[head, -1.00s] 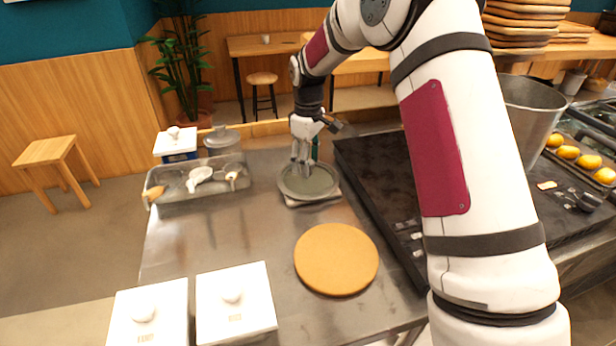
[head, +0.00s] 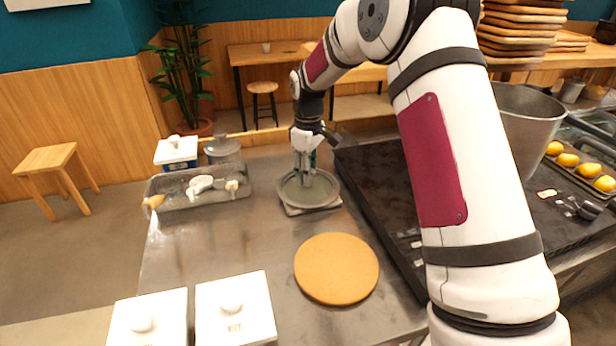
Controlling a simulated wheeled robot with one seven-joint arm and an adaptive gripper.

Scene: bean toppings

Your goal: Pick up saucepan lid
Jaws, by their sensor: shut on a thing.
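The saucepan lid (head: 318,192) is a round grey-green disc with a lighter rim, at the middle of the steel counter in the head view. My gripper (head: 304,180) points down over it and is shut on it near its centre. The fingers hide the lid's knob. A flat pale slab (head: 316,209) shows under the lid's front edge. I cannot tell whether the lid touches it.
A round orange-brown board (head: 336,268) lies in front. Two white lidded boxes (head: 235,309) stand at the front left. A grey tray with utensils (head: 196,206) and a grey lidded pot (head: 222,149) are at back left. A black cooktop (head: 385,190) is to the right.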

